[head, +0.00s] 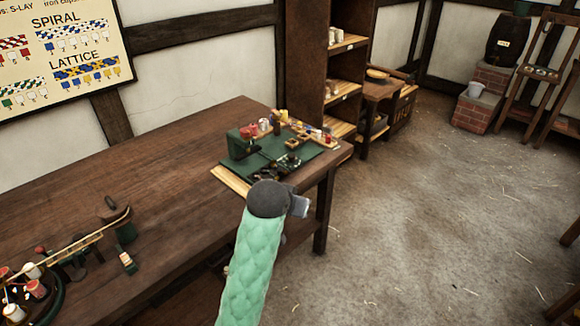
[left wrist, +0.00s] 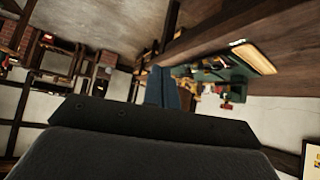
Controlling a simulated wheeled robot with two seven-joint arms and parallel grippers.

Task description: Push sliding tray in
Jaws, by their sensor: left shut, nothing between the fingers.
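A light wooden tray (head: 231,181) sticks out from under the left edge of the green work mat (head: 262,165) on the bench. It also shows in the left wrist view as a pale wooden strip (left wrist: 253,58) with a small light piece at its edge. My left gripper (head: 298,206) is at the front edge of the bench, to the right of the tray's exposed end in the head view; its fingers are mostly hidden there by my wrist. In the left wrist view its fingers (left wrist: 161,88) are together, with nothing seen between them. My right gripper is not in view.
A green box (head: 241,143) and several small jars and parts stand on and behind the mat. A rope-making device with spools (head: 35,285) and a dark green stand (head: 124,229) are at the bench's left. The bench (head: 165,180) between is mostly clear. Shelves (head: 345,85) stand behind.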

